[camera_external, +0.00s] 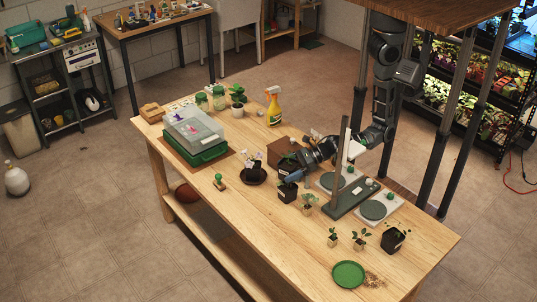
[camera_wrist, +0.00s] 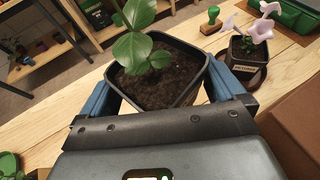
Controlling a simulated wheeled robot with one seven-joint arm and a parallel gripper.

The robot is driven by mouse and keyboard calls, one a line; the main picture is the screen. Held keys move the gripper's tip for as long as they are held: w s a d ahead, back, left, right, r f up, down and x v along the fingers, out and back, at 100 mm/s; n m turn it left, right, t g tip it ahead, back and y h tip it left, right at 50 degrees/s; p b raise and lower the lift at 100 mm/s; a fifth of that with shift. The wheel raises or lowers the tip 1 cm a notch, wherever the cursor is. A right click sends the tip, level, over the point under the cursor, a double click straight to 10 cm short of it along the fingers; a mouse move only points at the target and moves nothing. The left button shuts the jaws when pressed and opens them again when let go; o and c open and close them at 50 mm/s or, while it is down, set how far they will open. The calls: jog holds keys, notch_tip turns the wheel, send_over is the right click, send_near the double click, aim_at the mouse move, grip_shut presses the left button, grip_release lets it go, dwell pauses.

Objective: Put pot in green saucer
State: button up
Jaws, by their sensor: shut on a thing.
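The pot (camera_wrist: 157,103) is black and square, with dark soil and a broad-leaved green plant. In the wrist view it sits between the two blue fingers of my gripper (camera_wrist: 165,88), which is shut on it. In the external view the pot (camera_external: 287,193) is at mid-table, partly hidden by my gripper (camera_external: 289,179); I cannot tell whether its base touches the table. The green saucer (camera_external: 348,274) lies flat and empty near the table's front right edge, well apart from the pot.
Left of the pot, a flowering plant stands in a dark saucer (camera_external: 252,178). A brown box (camera_external: 284,148) is behind. A grey post stand (camera_external: 346,200), small seedlings (camera_external: 333,238) and a black pot (camera_external: 393,240) stand to the right. Brown grains (camera_external: 374,280) lie beside the green saucer.

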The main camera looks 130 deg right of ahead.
jog(key=s+d+r+m+g+h, duration=0.2)
jog(key=s+d+r+m, duration=0.15)
jog(key=s, duration=0.35)
jog(key=s+a+f+h+b, duration=0.1)
jog(key=s+a+f, duration=0.3)
jog(key=a, duration=0.5)
jog(key=shift+s+f, duration=0.2)
jog(key=shift+s, duration=0.95)
jog(key=s+a+f+g+h, duration=0.1)
jog(key=s+a+f, duration=0.1)
jog(key=s+a, duration=0.5)
jog(key=shift+s+m+b, duration=0.35)
jog(key=shift+s+b, duration=0.1)
jog(key=shift+s, duration=0.5)
jog(key=n+t+y+b, duration=0.2)
jog(key=n+t+y, duration=0.1)
jog(key=n+y, duration=1.15)
send_over(348, 276)
jog(key=shift+m+y, duration=0.35)
notch_tip(348, 276, down, 9)
jog(key=shift+r+b, duration=0.1)
jog(key=shift+b, duration=0.45)
jog(key=o, duration=0.8)
